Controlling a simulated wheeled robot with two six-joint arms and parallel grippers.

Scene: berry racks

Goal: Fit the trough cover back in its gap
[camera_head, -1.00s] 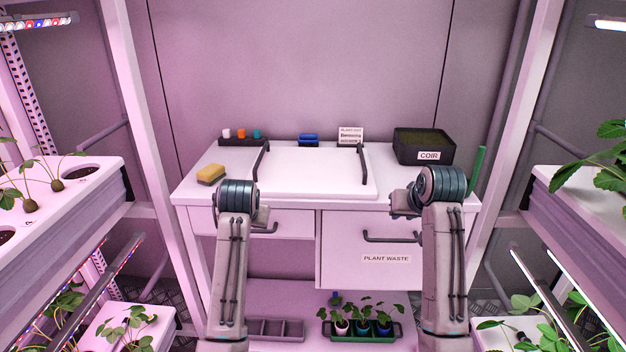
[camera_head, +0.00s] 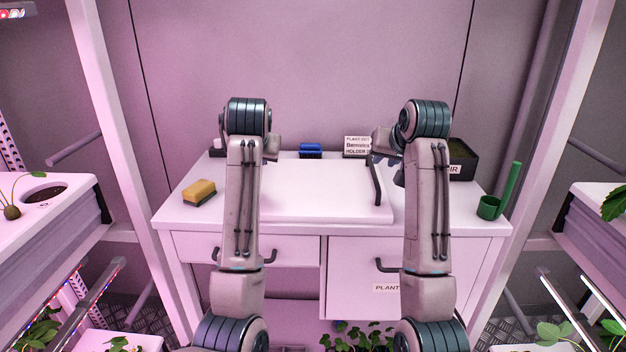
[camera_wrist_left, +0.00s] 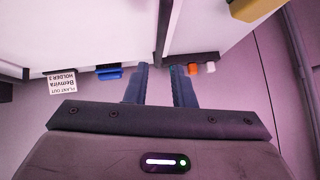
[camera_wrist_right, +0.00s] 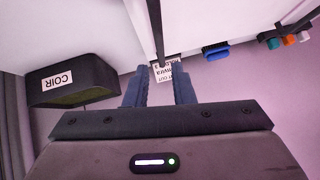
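The trough cover (camera_head: 322,200) is a flat white panel lying on the white bench top, with a dark bar handle near each side. Its right handle (camera_head: 376,182) shows beside my right arm. My left arm hides the left handle in the head view, but this left handle (camera_wrist_left: 165,30) shows in the left wrist view. My left gripper (camera_wrist_left: 161,90) is open, fingers apart, with the handle's end in line between them. My right gripper (camera_wrist_right: 160,92) is open, with the right handle in line between its fingers. I cannot tell whether either handle is within the fingers' reach.
A yellow sponge (camera_head: 199,192) lies left of the cover. A blue item (camera_head: 311,151) and a label card (camera_head: 357,146) stand behind it. A dark COIR tray (camera_head: 463,160) and a green cup (camera_head: 489,207) are at the right. Plant racks flank the bench.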

